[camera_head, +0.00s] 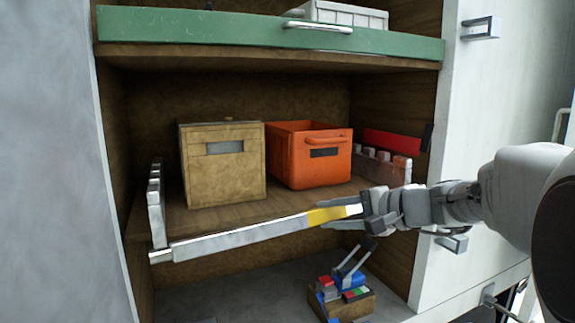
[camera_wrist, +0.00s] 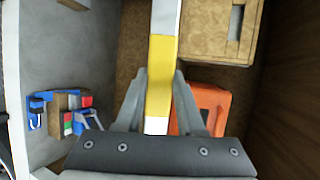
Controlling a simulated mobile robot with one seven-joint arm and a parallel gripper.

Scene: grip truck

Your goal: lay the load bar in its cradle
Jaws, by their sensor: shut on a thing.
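The load bar (camera_head: 245,234) is a long pale grey bar with a yellow band near its right end. It spans the front of the middle shelf, sloping down to the left in the head view. My gripper (camera_head: 325,215) is shut on it at the yellow band. In the wrist view the bar (camera_wrist: 163,62) runs between both fingers (camera_wrist: 160,78), its white end near the palm. Notched pale rails stand at the shelf's left (camera_head: 155,205) and right (camera_head: 382,168) sides. The bar's left tip shows by the left rail's foot; I cannot tell whether they touch.
A brown box (camera_head: 222,185) and an orange crate (camera_head: 305,165) stand on the shelf (camera_head: 215,215) behind the bar. A red block (camera_head: 392,142) is at the right wall. Below is a small tool box (camera_head: 352,306). A green drawer front (camera_head: 230,28) is above.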

